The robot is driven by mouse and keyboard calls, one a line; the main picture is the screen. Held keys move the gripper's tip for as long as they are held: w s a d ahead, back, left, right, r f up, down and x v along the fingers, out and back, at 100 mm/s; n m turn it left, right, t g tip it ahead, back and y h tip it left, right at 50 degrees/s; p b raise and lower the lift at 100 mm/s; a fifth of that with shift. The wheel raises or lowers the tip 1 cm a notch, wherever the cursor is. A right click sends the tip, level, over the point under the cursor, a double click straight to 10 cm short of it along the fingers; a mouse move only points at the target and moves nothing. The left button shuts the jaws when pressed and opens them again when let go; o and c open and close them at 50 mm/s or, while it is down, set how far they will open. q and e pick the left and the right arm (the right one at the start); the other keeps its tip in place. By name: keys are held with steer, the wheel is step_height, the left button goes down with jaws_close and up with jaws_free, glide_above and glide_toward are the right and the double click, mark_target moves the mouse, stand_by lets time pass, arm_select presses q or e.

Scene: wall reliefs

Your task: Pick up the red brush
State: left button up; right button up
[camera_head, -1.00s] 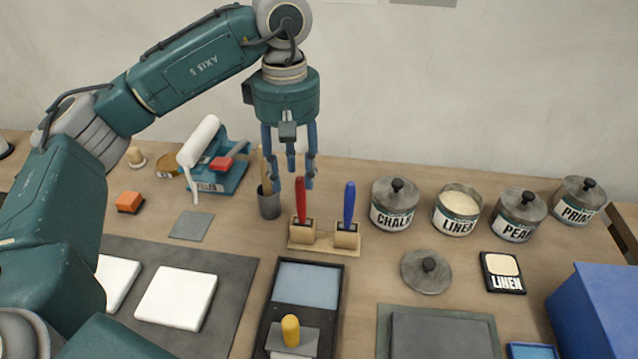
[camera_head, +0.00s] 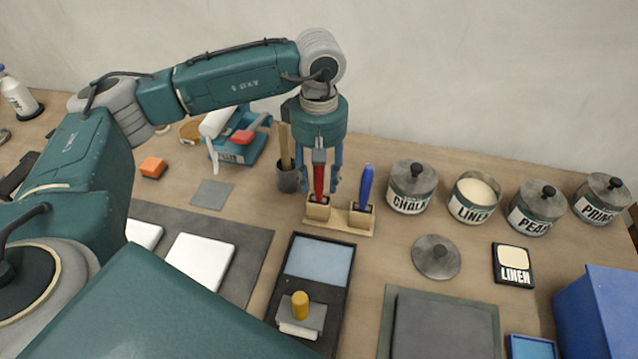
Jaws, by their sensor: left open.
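The red brush (camera_head: 319,180) stands upright, handle up, in the left slot of a small wooden stand (camera_head: 340,220). A blue brush (camera_head: 365,187) stands in the right slot. My left gripper (camera_head: 320,188) points down with its open fingers on either side of the red handle. Whether the fingers touch the handle cannot be told. The gripper's palm hides the top of the handle. My right gripper is not in view.
Lidded cans (camera_head: 412,190) and an open can (camera_head: 473,200) stand to the right. A black tray (camera_head: 345,285) lies in front. A teal device (camera_head: 236,150) stands behind left.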

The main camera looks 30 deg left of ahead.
arm_select(q)
steer(key=shift+f, duration=0.7)
jaws_close()
steer(key=shift+r, duration=0.1)
